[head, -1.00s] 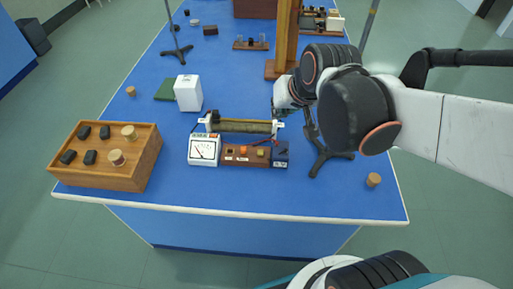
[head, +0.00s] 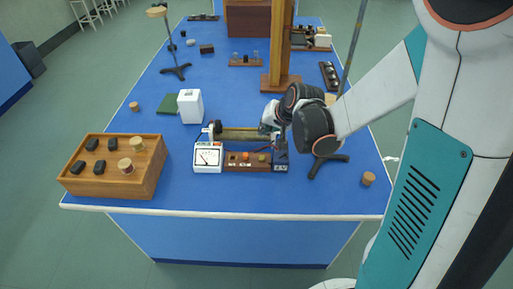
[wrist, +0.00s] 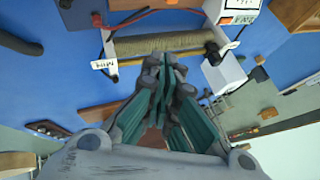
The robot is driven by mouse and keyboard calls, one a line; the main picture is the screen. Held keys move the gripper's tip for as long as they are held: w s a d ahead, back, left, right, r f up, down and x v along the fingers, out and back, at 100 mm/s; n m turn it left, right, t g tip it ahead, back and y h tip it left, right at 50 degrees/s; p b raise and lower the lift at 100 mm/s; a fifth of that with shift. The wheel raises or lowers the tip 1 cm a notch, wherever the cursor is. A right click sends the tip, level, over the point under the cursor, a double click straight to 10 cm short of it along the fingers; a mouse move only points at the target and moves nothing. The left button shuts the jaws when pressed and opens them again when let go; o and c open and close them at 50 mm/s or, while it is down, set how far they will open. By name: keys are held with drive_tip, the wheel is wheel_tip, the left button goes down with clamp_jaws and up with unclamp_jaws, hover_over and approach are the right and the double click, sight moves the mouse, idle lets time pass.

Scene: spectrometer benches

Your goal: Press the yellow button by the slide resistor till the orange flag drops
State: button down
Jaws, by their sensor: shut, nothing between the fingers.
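The slide resistor (head: 240,134) lies across the blue bench; its wound tube (wrist: 165,43) crosses the wrist view. A brown wooden box (head: 240,167) stands in front of it, between a white meter (head: 207,157) and a dark blue block (head: 281,156). A small yellow button (head: 262,158) shows on the wooden box's right part. A small orange piece near the box's middle may be the flag; I cannot tell. My gripper (head: 267,129) is near the resistor's right end. In the wrist view my gripper (wrist: 163,65) is shut and empty, its tips below the tube in the picture.
A wooden tray (head: 140,183) with black pieces and corks stands at left. A white box (head: 190,106) is behind the meter. A black stand base (head: 318,166) and a cork (head: 368,179) are at right. Red wire (wrist: 145,16) runs near the resistor. The front strip is clear.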

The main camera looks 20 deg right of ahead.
sight(263, 155)
drive_tip(key=shift+f, duration=0.25)
wheel_tip(263, 155, down, 9)
drive_tip(key=b, duration=0.7)
drive_tip(key=shift+r, duration=0.2)
drive_tip(key=shift+f, duration=0.2)
idle(1.2)
drive_tip(key=shift+f+b, duration=0.25)
drive_tip(key=shift+b, duration=0.2)
drive_tip(key=shift+f+b, duration=0.4)
drive_tip(key=shift+f, duration=0.05)
idle(0.5)
drive_tip(key=shift+r, duration=0.1)
drive_tip(key=shift+r+p, duration=0.65)
drive_tip(key=shift+r, duration=0.2)
drive_tip(key=shift+r+p, duration=1.9)
drive_tip(key=shift+r, duration=0.6)
